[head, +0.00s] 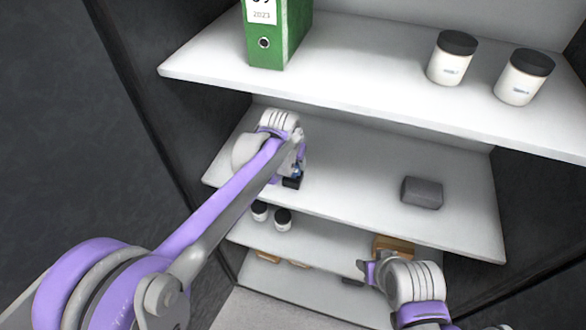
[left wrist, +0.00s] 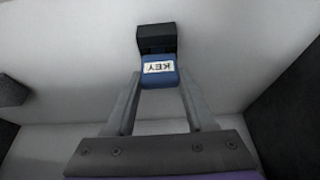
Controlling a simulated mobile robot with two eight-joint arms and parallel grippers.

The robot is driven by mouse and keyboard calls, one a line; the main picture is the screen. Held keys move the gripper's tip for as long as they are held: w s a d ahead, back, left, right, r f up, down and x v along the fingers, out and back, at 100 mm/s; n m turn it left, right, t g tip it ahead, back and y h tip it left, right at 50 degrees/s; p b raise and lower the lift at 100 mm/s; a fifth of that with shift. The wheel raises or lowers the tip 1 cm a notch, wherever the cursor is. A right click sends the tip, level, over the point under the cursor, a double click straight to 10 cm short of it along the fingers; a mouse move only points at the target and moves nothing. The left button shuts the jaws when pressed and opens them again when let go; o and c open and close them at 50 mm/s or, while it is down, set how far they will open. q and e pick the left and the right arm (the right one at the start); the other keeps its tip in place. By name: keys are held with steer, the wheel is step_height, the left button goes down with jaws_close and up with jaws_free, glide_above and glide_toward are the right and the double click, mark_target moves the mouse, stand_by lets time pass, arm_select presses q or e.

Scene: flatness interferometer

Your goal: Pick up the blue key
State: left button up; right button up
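The blue key (left wrist: 160,75) has a white label reading "KEY" and sits at a small black block (left wrist: 157,38) in the left wrist view.
A grey box (head: 422,193) lies on the middle shelf's right side. The upper shelf (head: 350,92) holds a green binder (head: 277,35) and two white jars with dark lids (head: 452,58) (head: 524,77). Small jars (head: 283,220) and a brown box (head: 393,247) stand lower down. Dark walls flank the shelves.

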arm_select(q)
jaws_close()
